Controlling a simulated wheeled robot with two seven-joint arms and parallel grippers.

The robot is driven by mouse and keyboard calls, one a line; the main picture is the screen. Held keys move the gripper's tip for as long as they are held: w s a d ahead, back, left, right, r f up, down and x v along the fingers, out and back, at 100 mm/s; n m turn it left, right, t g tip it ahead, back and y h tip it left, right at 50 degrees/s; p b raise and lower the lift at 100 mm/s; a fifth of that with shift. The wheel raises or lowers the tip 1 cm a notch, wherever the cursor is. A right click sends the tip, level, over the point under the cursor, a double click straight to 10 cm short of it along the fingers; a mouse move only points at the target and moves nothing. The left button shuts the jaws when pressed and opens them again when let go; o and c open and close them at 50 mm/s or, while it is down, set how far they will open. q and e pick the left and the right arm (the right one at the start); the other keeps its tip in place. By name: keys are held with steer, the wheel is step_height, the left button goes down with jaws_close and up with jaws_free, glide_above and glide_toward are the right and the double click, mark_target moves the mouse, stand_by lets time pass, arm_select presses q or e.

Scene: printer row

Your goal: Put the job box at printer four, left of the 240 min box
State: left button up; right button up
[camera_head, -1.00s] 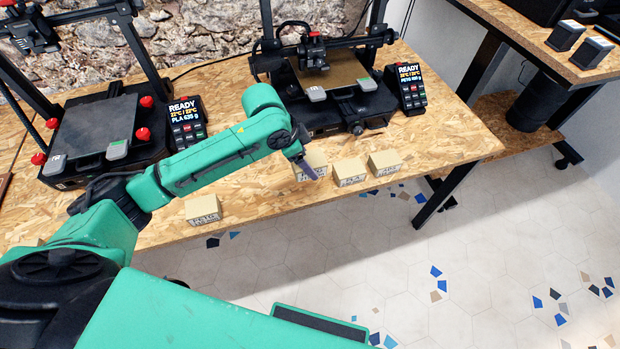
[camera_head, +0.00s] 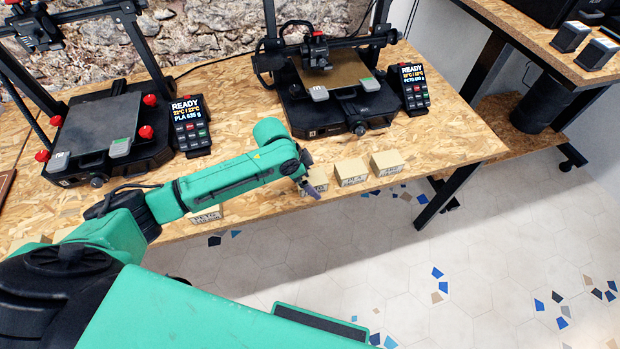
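Three small tan boxes stand in a row at the table's front edge, before the right-hand printer (camera_head: 335,105): a left box (camera_head: 320,176), a middle box (camera_head: 351,170) and a right box (camera_head: 387,162). Their labels are too small to read, so I cannot tell which is the 240 min box. My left gripper (camera_head: 309,187) is at the left box, its dark finger crossing the box's left front. The arm hides part of that box. Whether the fingers are closed on it cannot be seen. My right gripper is out of view.
Another tan box (camera_head: 206,216) sits farther left on the table (camera_head: 440,140), partly behind my arm. A second printer (camera_head: 100,130) stands at the left. Small displays (camera_head: 189,120) stand beside the printers. The table is clear right of the row.

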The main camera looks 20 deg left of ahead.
arm_select(q)
steer(key=v, duration=1.2)
